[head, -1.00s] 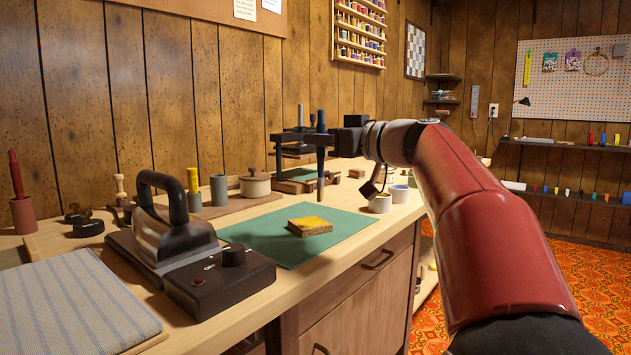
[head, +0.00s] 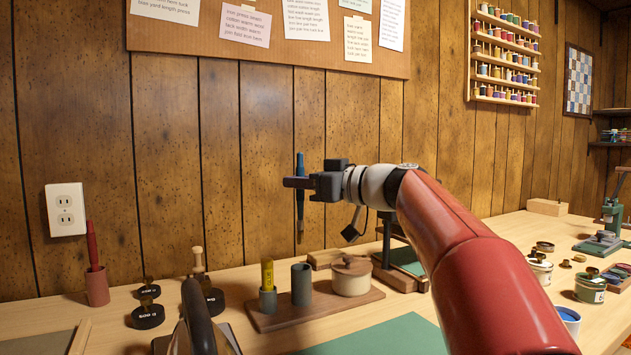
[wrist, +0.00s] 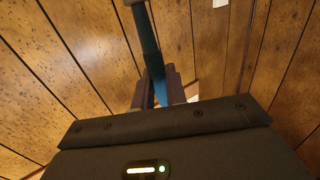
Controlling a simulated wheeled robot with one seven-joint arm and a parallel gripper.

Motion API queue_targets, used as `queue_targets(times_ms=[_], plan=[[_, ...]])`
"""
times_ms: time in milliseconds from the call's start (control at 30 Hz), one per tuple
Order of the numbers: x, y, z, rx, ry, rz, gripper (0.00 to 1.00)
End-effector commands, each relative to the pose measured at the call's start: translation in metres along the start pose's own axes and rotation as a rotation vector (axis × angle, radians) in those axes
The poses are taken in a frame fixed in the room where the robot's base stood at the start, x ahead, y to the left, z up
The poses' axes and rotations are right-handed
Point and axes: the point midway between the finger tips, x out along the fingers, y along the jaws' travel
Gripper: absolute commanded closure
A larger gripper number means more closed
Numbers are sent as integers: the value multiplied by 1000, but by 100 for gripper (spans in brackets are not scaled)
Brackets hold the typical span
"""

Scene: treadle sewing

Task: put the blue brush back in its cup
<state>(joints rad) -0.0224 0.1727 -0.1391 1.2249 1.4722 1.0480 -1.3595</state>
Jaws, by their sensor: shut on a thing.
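The blue brush (head: 300,215) hangs upright in my gripper (head: 299,183), bristle end down, in front of the panelled wall. My gripper is shut on its shaft. The brush also shows between the fingers (wrist: 155,92) in the wrist view, as a blue shaft (wrist: 150,50). An open grey-green cup (head: 302,285) with nothing showing in it stands on a wooden tray (head: 325,312). In the picture the brush tip is above this cup, apart from it. The cup's inside is hidden.
A shorter cup (head: 268,302) holds a yellow brush (head: 267,273), left of the grey-green cup. A lidded pot (head: 351,277) stands right of it. A red brush (head: 92,247) stands in a reddish cup (head: 97,287) farther left. Black weights (head: 147,313) and an iron handle (head: 197,318) are nearby.

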Motion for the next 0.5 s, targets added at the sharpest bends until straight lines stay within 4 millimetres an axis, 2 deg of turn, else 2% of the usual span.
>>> queue_targets(times_ms=[267,500], plan=[[0,0,18,3,0,1,100],[1,0,42,1,-1,0,100]])
